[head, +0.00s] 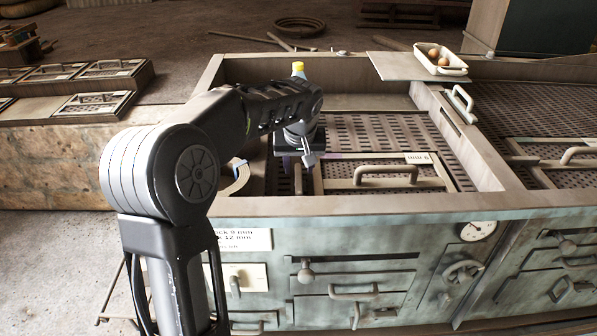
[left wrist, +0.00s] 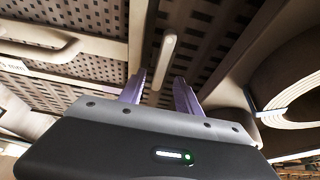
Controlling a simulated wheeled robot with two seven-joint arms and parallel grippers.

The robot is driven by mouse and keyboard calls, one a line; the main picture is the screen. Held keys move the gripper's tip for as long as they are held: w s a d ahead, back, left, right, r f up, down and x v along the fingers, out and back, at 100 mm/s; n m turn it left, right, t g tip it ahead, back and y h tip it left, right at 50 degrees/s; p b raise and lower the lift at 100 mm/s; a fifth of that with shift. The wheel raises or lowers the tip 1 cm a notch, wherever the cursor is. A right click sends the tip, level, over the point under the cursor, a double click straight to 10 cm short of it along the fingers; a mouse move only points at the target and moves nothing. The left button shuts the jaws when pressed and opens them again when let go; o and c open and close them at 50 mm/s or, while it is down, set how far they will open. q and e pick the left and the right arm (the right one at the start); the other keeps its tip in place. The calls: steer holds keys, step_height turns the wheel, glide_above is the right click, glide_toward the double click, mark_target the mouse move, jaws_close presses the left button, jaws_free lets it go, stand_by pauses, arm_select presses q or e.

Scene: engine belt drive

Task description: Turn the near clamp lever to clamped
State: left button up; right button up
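My left gripper (head: 299,165) hangs over the recessed bed of the bench, fingers pointing down. In the left wrist view its two purple-grey fingers (left wrist: 160,92) stand apart. A pale, narrow lever-like bar (left wrist: 165,60) shows in the gap between them, apart from both fingers. I cannot tell its depth, or for certain that it is the near clamp lever. In the head view my arm and gripper hide that spot. My right gripper is not in view.
A panel with a beige handle (head: 386,172) lies right of the gripper. A curved pale part (head: 236,178) is at left. The bench's front rim (head: 400,205) runs below. A yellow-topped object (head: 298,67) stands behind my arm. A tray with eggs (head: 440,60) sits at back right.

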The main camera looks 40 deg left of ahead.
mark_target(299, 176)
arm_select(q)
steer(key=shift+p+x, duration=0.35)
steer(key=shift+x, duration=1.9)
steer(key=shift+c, duration=0.4)
jaws_close()
